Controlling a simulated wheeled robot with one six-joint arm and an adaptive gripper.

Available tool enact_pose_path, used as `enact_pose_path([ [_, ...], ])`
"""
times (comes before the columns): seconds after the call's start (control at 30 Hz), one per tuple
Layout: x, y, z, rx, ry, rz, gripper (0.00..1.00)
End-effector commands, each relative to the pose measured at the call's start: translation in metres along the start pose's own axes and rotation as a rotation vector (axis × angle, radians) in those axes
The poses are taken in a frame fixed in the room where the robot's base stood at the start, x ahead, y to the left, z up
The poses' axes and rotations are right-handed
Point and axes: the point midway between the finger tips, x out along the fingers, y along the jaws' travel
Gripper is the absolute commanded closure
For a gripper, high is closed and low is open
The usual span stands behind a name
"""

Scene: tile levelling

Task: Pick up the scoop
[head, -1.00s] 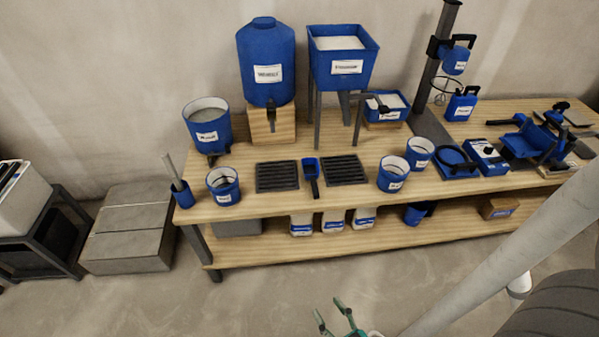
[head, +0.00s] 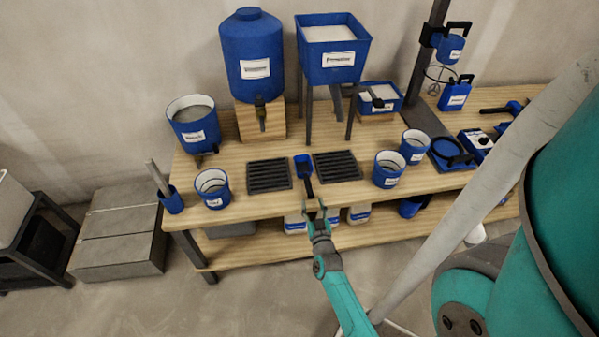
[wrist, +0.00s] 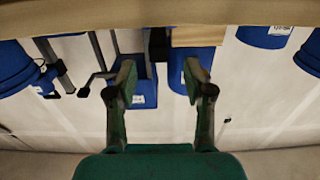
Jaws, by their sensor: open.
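The scoop (head: 304,170) is blue with a dark handle. In the head view it lies on the bench top between two black grates, its handle towards the front edge. My gripper (head: 317,211) is just in front of the bench edge, close to the handle end and apart from it. In the wrist view, which looks upside down, my gripper (wrist: 162,77) has its two fingers wide apart with nothing held. A dark piece shows between and beyond the fingertips there; I cannot tell for sure whether it is the scoop's handle.
Black grates (head: 269,177) and (head: 337,166) flank the scoop. Blue buckets (head: 213,189) and (head: 389,170) stand farther out on the wooden bench (head: 236,206). A blue tank (head: 252,55) and a hopper (head: 334,62) on legs stand behind.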

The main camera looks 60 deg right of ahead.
Motion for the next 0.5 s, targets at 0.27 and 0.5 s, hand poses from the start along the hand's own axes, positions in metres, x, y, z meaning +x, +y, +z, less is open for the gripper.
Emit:
enact_pose_path([
  [0.27, 0.039, 0.0, 0.0, -0.001, 0.001, 0.0, 0.48],
  [0.5, 0.055, 0.0, 0.0, -0.001, 0.0, 0.0, 0.48],
])
